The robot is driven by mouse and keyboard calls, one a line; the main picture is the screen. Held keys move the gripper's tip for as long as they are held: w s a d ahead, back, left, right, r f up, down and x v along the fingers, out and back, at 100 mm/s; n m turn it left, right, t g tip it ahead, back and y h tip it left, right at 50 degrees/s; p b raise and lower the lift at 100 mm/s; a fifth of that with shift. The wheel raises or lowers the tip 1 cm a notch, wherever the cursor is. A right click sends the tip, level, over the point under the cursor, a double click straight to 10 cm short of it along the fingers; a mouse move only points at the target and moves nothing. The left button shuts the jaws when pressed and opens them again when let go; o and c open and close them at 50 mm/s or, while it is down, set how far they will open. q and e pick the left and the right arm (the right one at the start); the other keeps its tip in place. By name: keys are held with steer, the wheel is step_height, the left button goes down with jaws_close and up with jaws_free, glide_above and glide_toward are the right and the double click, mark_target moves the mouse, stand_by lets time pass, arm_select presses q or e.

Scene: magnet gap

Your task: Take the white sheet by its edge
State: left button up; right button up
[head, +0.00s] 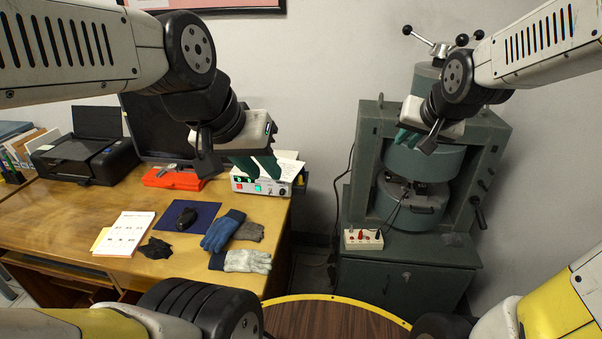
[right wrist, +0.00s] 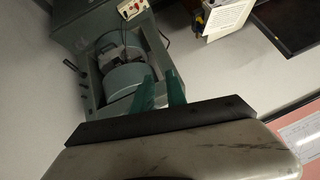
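The white sheet (head: 289,168) lies on top of the white instrument box (head: 262,188) at the desk's right end. Its left part is hidden behind my left gripper. The sheet also shows at the top of the right wrist view (right wrist: 228,17). My left gripper (head: 264,172) points down in front of the sheet's left part; its two teal fingers look apart, with nothing visible between them. I cannot tell whether they touch the sheet. My right gripper (head: 414,140) is in front of the green magnet (head: 415,160), away from the sheet; its fingers are apart and empty in the right wrist view (right wrist: 160,88).
The desk (head: 165,275) holds a printer (head: 85,155), an orange case (head: 173,180), a blue mat with a mouse (head: 186,216), papers (head: 127,230) and gloves (head: 245,262). A small white switch box (head: 363,239) sits on the magnet's base. A yellow-rimmed round wooden top (head: 330,320) is in front.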

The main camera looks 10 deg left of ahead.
steer(key=w+a+f+m+t+y, duration=0.1)
steer(key=w+a+f, duration=0.3)
steer(key=w+f, duration=0.15)
steer(key=w+a+f+t+y, duration=0.1)
steer(key=w+a+f+y, duration=0.2)
steer(key=w, duration=0.4)
steer(key=w+a+f+m, duration=0.1)
steer(key=w+a+f, duration=0.3)
steer(key=w+f, duration=0.25)
steer(key=s+a+f+m+t+y, duration=0.1)
steer(key=a+f+m+y, duration=0.25)
steer(key=a+f, duration=0.35)
steer(key=s+a+f+m+t+y, duration=0.15)
steer(key=a+f+y, duration=0.3)
steer(key=f, duration=0.55)
steer(key=x, duration=1)
steer(key=shift+w+a+f+h, duration=0.2)
steer(key=shift+a+h, duration=0.1)
steer(key=shift+h, duration=0.1)
steer(key=shift+c, duration=0.5)
jaws_close()
steer(key=shift+r, duration=0.1)
